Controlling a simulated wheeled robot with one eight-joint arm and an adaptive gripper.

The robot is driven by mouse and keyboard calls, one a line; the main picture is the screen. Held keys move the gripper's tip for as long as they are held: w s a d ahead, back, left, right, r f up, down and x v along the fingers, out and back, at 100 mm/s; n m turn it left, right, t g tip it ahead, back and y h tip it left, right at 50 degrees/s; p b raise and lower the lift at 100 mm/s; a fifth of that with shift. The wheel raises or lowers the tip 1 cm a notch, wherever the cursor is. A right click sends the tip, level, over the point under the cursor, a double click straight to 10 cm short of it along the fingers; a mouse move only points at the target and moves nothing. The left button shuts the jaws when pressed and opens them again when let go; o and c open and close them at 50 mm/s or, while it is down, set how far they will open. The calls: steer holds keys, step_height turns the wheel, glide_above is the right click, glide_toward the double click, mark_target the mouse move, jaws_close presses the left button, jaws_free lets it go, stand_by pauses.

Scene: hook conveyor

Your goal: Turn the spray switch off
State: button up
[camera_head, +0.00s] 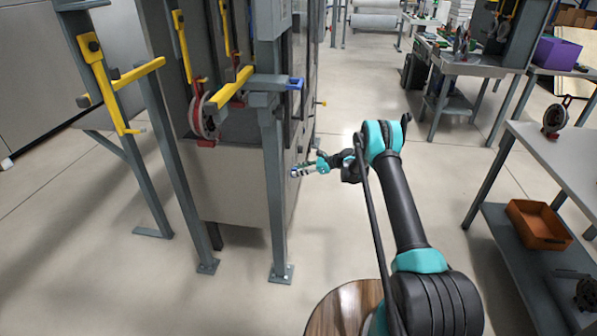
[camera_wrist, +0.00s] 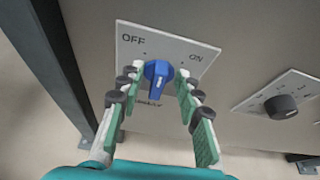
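In the wrist view a blue rotary switch (camera_wrist: 157,78) sits on a light plate (camera_wrist: 180,42) marked OFF at upper left and ON at upper right. Its narrow grip stands roughly upright in the picture; which label it points at is hard to tell. My gripper (camera_wrist: 156,84) is open, with one green-padded finger on each side of the switch and small gaps showing. In the head view my gripper (camera_head: 309,168) is close to the side of the grey cabinet (camera_head: 235,185); the switch itself is too small to make out there.
A second plate with a black knob (camera_wrist: 281,106) is to the right in the wrist view. A grey post (camera_head: 277,190) stands left of my gripper. A workbench (camera_head: 570,160) with an orange bin (camera_head: 538,222) is at the right; floor between is clear.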

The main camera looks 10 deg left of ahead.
steer(key=shift+a, duration=0.15)
steer(key=shift+c, duration=0.2)
jaws_close()
steer(key=shift+s+f+n+t, duration=0.1)
steer(key=shift+s+n+t, duration=0.15)
steer(key=shift+n+t, duration=0.55)
steer(key=shift+s+f+n+t, duration=0.2)
steer(key=shift+n+t, duration=0.25)
steer(key=shift+n, duration=0.7)
steer(key=shift+s+f+n+t, duration=0.1)
steer(key=shift+s+n+t, duration=0.15)
steer(key=shift+n+t, duration=0.55)
steer(key=shift+n+y, duration=0.25)
steer(key=shift+y, duration=0.05)
